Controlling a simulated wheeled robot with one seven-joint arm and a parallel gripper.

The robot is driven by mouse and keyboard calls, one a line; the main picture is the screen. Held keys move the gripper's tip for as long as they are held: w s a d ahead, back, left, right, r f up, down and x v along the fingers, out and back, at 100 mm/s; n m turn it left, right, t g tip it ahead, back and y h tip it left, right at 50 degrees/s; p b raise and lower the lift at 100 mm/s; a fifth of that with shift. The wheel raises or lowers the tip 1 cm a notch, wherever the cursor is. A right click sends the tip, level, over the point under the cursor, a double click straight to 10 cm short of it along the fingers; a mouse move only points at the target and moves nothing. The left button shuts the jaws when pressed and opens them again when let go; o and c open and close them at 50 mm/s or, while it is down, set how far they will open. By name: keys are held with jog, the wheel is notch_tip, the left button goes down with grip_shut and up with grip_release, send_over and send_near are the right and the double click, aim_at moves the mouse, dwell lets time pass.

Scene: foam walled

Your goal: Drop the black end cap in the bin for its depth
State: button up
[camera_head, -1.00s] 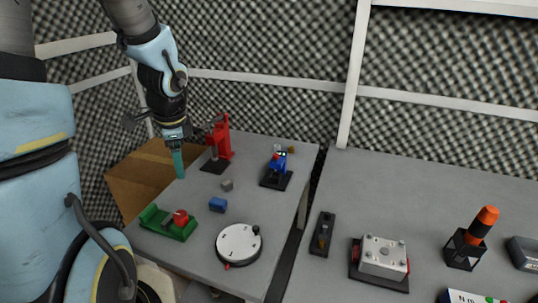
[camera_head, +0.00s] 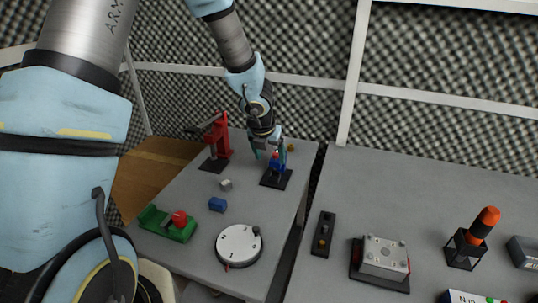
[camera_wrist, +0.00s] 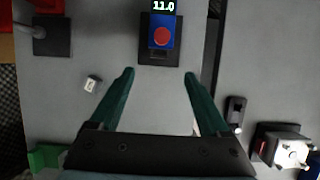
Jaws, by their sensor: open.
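My gripper (camera_wrist: 160,88) is open and empty, its two teal fingers spread. In the head view my gripper (camera_head: 268,152) hangs over the blue device. The blue device (camera_wrist: 161,26) stands on a black base (camera_wrist: 147,56), just beyond the fingertips in the wrist view. It has a red round face and a lit display (camera_wrist: 163,6) reading 11.0. The arm partly hides it in the head view. A small dark shape shows at its foot, but I cannot tell whether that is the black end cap. I cannot make out a bin marked for a depth.
A red press (camera_head: 220,140) stands left of the blue device. A grey block (camera_head: 226,184), blue block (camera_head: 217,204), green holder (camera_head: 170,224) and white round plate (camera_head: 239,243) lie nearer. A gap separates the right table, which holds a metal block (camera_head: 381,256) and an orange-topped post (camera_head: 485,222).

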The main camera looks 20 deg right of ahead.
aim_at(273, 173)
jog(key=b+x, duration=0.4)
jog(key=x, duration=0.6)
jog(key=shift+w+f, duration=0.1)
jog(key=shift+f, duration=0.3)
jog(key=shift+c, duration=0.2)
grip_shut()
